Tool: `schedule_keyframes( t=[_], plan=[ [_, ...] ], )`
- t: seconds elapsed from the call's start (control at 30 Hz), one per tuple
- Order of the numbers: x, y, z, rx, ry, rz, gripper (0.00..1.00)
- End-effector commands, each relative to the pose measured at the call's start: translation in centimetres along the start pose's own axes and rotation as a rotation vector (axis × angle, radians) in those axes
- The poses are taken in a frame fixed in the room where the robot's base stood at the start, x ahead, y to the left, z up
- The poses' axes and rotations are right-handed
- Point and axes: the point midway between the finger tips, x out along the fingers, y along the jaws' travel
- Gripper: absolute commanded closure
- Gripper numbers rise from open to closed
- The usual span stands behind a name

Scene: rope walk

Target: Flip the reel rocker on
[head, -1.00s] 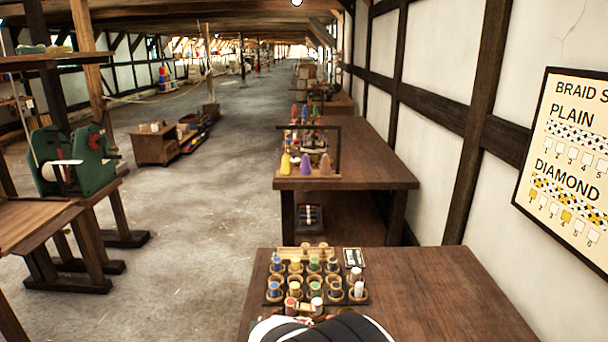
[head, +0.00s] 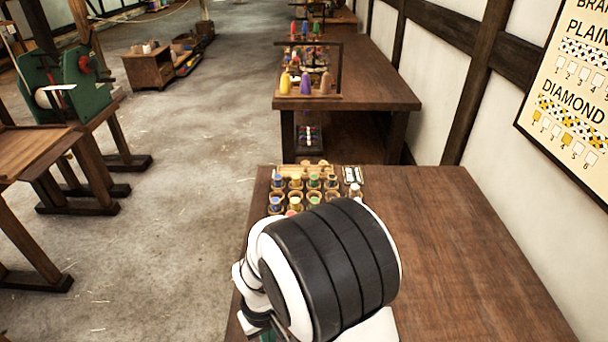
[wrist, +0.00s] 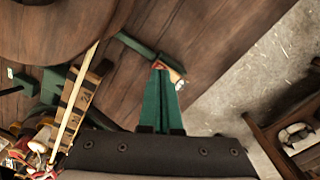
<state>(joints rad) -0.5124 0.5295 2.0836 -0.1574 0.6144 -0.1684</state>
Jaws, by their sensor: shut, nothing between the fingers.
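My gripper (wrist: 161,72) shows in the wrist view as two green fingers lying together, shut and empty. Just beyond their tips, a green bar (wrist: 136,45) ends in a small red and cream piece (wrist: 176,74); I cannot tell whether the fingers touch it. A large round brown wooden disc (wrist: 60,30), perhaps the reel, fills the upper left, with green framework (wrist: 53,82) below it. A small pale mark (wrist: 10,73) is on the green part at the left edge. I cannot make out the rocker for certain. In the head view, my arm hides the bench's near part.
The wooden bench (head: 450,250) is clear on its right. A rack of coloured bobbins (head: 295,183) stands at its far left. A second table (head: 375,95) lies behind. The braid chart (head: 572,100) hangs on the right wall. Open floor (head: 170,220) lies left.

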Motion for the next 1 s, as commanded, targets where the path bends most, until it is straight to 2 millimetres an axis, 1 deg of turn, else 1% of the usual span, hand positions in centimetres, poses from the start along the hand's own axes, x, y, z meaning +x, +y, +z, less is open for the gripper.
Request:
schedule_keyframes(
  t=[0.1,0.6,0.73,0.97,1.0],
  plan=[
    [-1.4,0.0,-0.1,0.001,0.005,0.0,1.0],
    [-6.9,0.0,-0.1,0.0,0.004,0.0,1.0],
    [-7.5,0.0,0.0,0.001,0.001,0.0,1.0],
    [-7.6,0.1,0.1,0.004,0.001,0.0,1.0],
    [-8.0,0.4,0.4,0.025,0.004,-0.002,1.0]
  ],
)
